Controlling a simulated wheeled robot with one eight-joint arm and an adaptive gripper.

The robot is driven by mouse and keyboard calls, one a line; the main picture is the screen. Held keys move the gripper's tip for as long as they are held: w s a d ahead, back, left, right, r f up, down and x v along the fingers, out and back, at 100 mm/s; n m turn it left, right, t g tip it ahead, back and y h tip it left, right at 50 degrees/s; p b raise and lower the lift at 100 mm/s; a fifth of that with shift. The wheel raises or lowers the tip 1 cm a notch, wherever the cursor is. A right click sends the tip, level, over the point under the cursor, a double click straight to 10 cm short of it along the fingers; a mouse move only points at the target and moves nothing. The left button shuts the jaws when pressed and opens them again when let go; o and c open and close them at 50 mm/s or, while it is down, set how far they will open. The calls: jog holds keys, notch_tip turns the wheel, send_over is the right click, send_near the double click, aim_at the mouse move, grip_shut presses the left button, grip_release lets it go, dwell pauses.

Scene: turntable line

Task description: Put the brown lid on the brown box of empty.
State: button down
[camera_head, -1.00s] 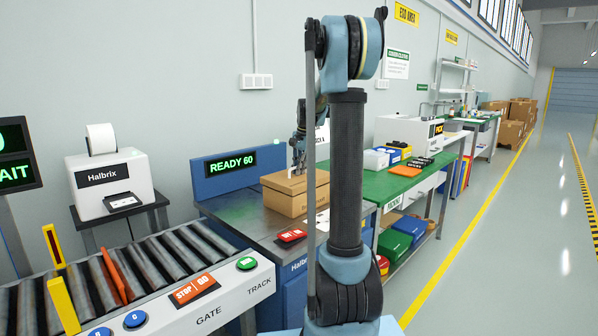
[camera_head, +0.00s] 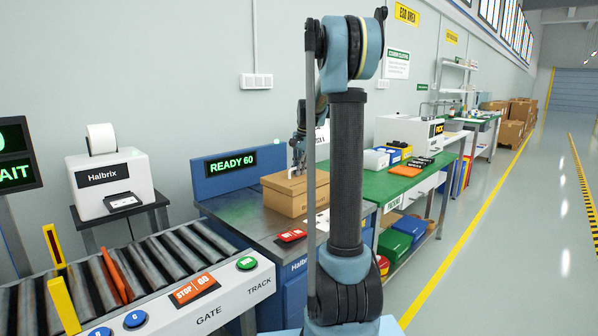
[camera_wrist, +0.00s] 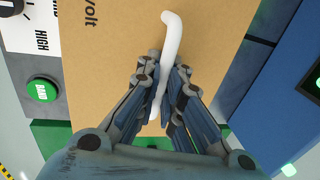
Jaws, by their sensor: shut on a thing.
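The brown box (camera_head: 291,203) stands on the grey metal worktop in front of the READY 60 display. The brown lid (camera_head: 285,181) is at the top of the box. I cannot tell whether it is fully seated. My gripper (camera_head: 297,169) is above the lid, partly hidden behind my own arm. In the wrist view my gripper (camera_wrist: 163,98) is shut on the white handle (camera_wrist: 170,45) of the brown lid (camera_wrist: 110,60). The lid fills the middle of that view and hides the box below it.
A red device (camera_head: 291,236) lies on the metal worktop (camera_head: 247,222) in front of the box. A blue display panel (camera_head: 228,178) stands behind it to the left. A roller conveyor (camera_head: 150,262) runs at the left. A green-topped table (camera_head: 372,187) with bins adjoins at the right.

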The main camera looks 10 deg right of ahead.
jog(key=shift+f, duration=1.55)
dwell(0.4)
jog(key=c, duration=1.7)
grip_release()
notch_tip(320, 180, up, 11)
jog(key=s+d, duration=0.1)
jog(key=s, duration=0.1)
jog(key=s+a+f+n, duration=0.1)
jog(key=s+n, duration=0.2)
jog(key=s, duration=1)
jog(key=s+f+n, duration=0.2)
jog(key=s+f, duration=0.5)
jog(key=s, duration=0.2)
jog(key=s+f+n+h, duration=0.1)
jog(key=s+f+n, duration=0.2)
jog(key=s+f, duration=0.4)
jog(key=s+f+n, duration=0.3)
jog(key=s+f, duration=0.4)
jog(key=s, duration=0.6)
jog(key=shift+s+a+f, duration=0.2)
